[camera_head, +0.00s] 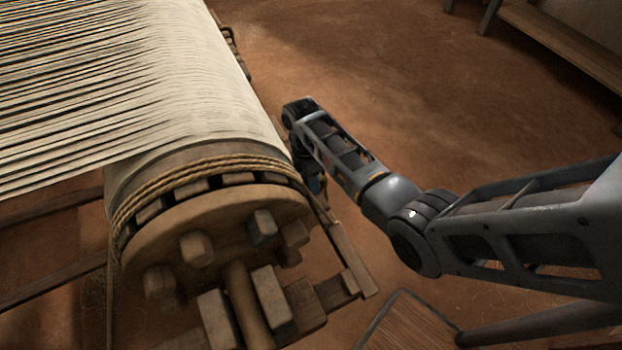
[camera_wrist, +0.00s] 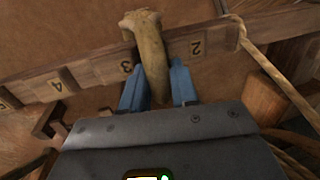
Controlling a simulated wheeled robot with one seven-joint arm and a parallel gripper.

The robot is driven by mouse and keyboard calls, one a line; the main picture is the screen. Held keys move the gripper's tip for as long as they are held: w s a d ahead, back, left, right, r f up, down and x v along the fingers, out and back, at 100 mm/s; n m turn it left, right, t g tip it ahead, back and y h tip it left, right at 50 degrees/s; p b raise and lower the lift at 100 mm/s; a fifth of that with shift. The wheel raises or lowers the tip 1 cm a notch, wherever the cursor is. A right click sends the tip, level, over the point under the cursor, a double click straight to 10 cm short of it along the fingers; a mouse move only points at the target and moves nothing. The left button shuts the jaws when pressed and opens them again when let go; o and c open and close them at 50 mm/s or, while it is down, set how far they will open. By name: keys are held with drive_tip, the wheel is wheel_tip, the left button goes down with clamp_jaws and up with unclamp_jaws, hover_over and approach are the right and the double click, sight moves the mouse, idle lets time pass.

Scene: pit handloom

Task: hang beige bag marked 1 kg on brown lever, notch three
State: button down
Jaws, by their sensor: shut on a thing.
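In the wrist view my gripper (camera_wrist: 156,82) has its two blue fingers shut on a beige bag (camera_wrist: 152,48). The bag is long and narrow, with a wider knobbed end at the top of the picture. It overlaps the brown lever (camera_wrist: 98,70), crossing it between the numerals 3 and 2, closest to 3. I cannot tell whether the bag touches the lever or is in front of it. No weight mark shows on the bag. In the head view the bag is hidden, and the lever (camera_head: 345,255) runs beside the wooden drum.
A rope (camera_wrist: 270,65) hangs over the lever right of numeral 2. The wooden drum (camera_head: 215,215) bears rope turns and pegs, with pale warp threads (camera_head: 190,80) above it. A wooden panel (camera_head: 410,325) is at the bottom. Open earthen floor (camera_head: 430,100) lies to the right.

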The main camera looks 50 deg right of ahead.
drive_tip(key=shift+f, duration=0.35)
idle(0.9)
drive_tip(key=c, duration=0.8)
unclamp_jaws()
drive_tip(key=shift+f, duration=0.1)
